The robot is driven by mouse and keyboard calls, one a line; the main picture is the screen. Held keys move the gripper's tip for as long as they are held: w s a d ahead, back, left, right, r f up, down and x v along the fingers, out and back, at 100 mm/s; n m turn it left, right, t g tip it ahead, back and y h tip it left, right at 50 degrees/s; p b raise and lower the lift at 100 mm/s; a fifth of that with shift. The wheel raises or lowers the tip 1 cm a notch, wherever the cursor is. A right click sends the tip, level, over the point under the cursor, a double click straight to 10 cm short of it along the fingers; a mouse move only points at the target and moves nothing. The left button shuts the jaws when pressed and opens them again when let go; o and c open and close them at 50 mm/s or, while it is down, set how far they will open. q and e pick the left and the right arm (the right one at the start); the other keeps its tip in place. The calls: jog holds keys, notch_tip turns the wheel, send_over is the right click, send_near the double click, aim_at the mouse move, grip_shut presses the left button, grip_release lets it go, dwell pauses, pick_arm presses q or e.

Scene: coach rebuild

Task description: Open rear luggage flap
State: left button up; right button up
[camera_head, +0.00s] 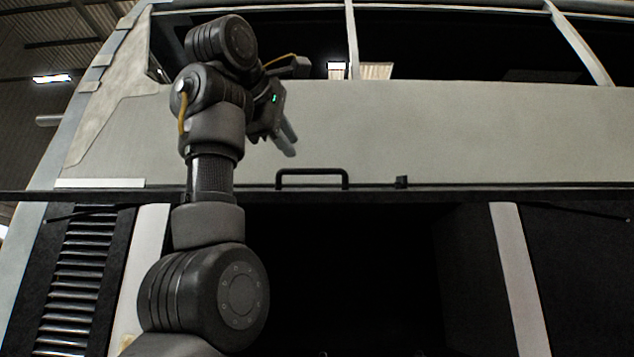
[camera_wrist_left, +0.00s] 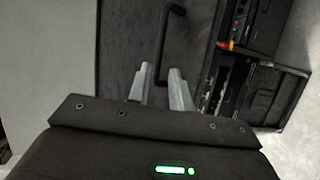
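The rear luggage flap (camera_head: 450,187) shows in the head view as a thin dark edge across the coach side, with the dark luggage opening (camera_head: 345,280) below it. Its black bar handle (camera_head: 312,172) stands up from this edge. In the left wrist view the dark panel (camera_wrist_left: 125,40) carries the handle (camera_wrist_left: 176,11), running toward my fingers. My left gripper (camera_head: 286,140) is above and slightly left of the handle in the head view. Its fingers (camera_wrist_left: 160,88) are apart, with the handle's near end in the gap between them; contact is unclear. My right gripper is out of view.
Pale pillars (camera_head: 518,275) flank the opening. A louvred grille (camera_head: 80,275) is at the left. The pale coach side panel (camera_head: 450,130) is behind my arm. The wrist view shows dark equipment cases (camera_wrist_left: 265,90) on a pale floor at the right.

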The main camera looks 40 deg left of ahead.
aim_at(310, 170)
pick_arm(q)
jog(key=shift+h, duration=0.3)
jog(key=p+x, duration=0.6)
jog(key=x, duration=0.4)
jog(key=shift+w, duration=0.4)
jog(key=shift+a+f, duration=0.1)
jog(key=shift+w, duration=0.15)
grip_shut()
